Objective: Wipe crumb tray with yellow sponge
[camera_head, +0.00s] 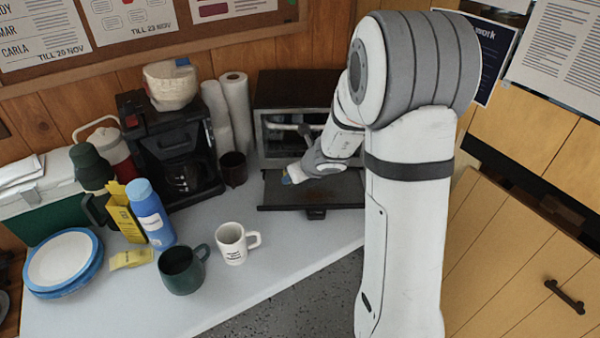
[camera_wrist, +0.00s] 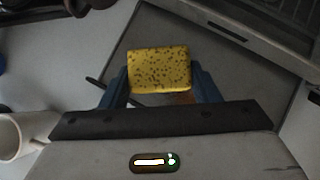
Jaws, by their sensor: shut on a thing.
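The yellow sponge (camera_wrist: 158,68), speckled with dark pores, sits between the two blue fingers of my gripper (camera_wrist: 160,82) in the wrist view. My gripper is shut on it. In the head view my gripper (camera_head: 288,176) is over the left part of the dark crumb tray (camera_head: 340,188), which sticks out below the toaster oven (camera_head: 290,90). The tray also shows in the wrist view (camera_wrist: 235,80), with a brownish patch just below the sponge. I cannot tell whether the sponge touches the tray. My arm hides the tray's right side.
A white mug (camera_head: 232,244) and a dark green mug (camera_head: 183,270) stand in front. The white tabletop (camera_head: 290,240) is clear before the tray.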

